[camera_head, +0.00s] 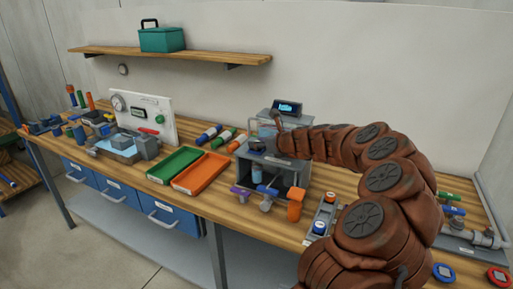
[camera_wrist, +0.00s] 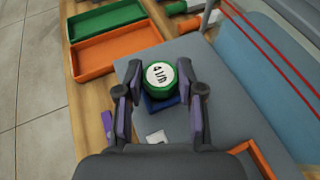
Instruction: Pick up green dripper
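The green dripper (camera_wrist: 160,77), a round cap with a white top marked "4 l/h", sits upright on a dark blue base (camera_wrist: 158,104) on a grey surface in the wrist view. My gripper (camera_wrist: 160,72) has one finger on each side of it. The fingers are spread, with what looks like a narrow gap at each side; contact is not clear. In the head view my gripper (camera_head: 275,128) is over the grey box-like unit (camera_head: 290,160), and I cannot make out the dripper there.
A green tray (camera_head: 176,163) and an orange tray (camera_head: 203,174) lie left of the unit. A display box (camera_head: 287,107) stands behind it. Purple and orange fittings (camera_head: 295,205) stand in front. An orange-edged holder (camera_wrist: 252,153) is close to my right finger.

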